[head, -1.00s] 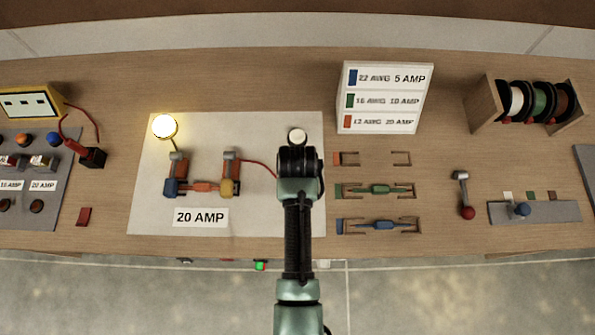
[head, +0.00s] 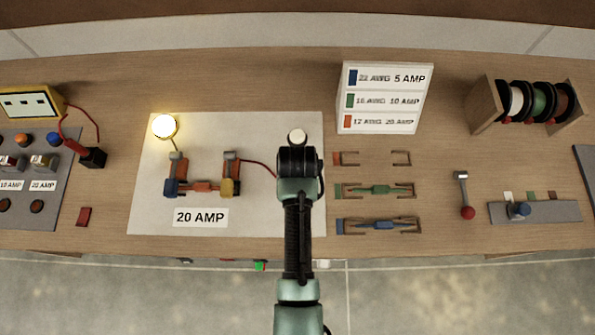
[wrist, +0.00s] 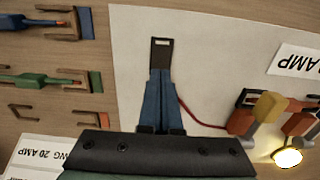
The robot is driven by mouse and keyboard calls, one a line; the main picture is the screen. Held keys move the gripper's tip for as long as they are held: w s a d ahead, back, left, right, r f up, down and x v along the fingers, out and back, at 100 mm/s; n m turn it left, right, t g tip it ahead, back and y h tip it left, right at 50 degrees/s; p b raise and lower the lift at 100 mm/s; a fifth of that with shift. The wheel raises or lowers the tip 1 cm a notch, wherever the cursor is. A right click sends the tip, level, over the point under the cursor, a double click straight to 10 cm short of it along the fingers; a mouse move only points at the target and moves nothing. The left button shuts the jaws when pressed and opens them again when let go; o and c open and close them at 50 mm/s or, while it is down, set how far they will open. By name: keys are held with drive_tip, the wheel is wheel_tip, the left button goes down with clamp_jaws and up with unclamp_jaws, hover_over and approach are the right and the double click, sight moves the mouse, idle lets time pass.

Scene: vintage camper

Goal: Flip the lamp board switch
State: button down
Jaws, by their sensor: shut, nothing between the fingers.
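The lamp board (head: 262,212) is a pale panel with a "20 AMP" label, and its round lamp (head: 165,126) is lit yellow. The lamp also glows in the wrist view (wrist: 288,158). My gripper (wrist: 160,76) is shut and empty, its blue fingers over the board. Just beyond the fingertips is a dark upright plate with a slot (wrist: 161,50), apparently the switch. The fingertips overlap its lower part in the wrist view; I cannot tell whether they touch. A red wire runs towards this spot. In the head view my arm hides the switch and fingertips.
An orange fuse piece (head: 200,187) bridges two posts on the board. Fuse holders with green (head: 380,189) and blue (head: 382,224) pieces lie to the right. A wire gauge sign (head: 385,97) stands behind them. A red-knobbed lever (head: 467,212) stands farther right.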

drive_tip(key=shift+f+b, duration=0.6)
drive_tip(key=shift+f, duration=0.35)
idle(0.5)
wheel_tip(320, 180, up, 7)
drive_tip(key=p, duration=0.7)
drive_tip(key=shift+r+p, duration=0.1)
drive_tip(key=shift+p, duration=0.2)
drive_tip(key=shift+w, duration=0.1)
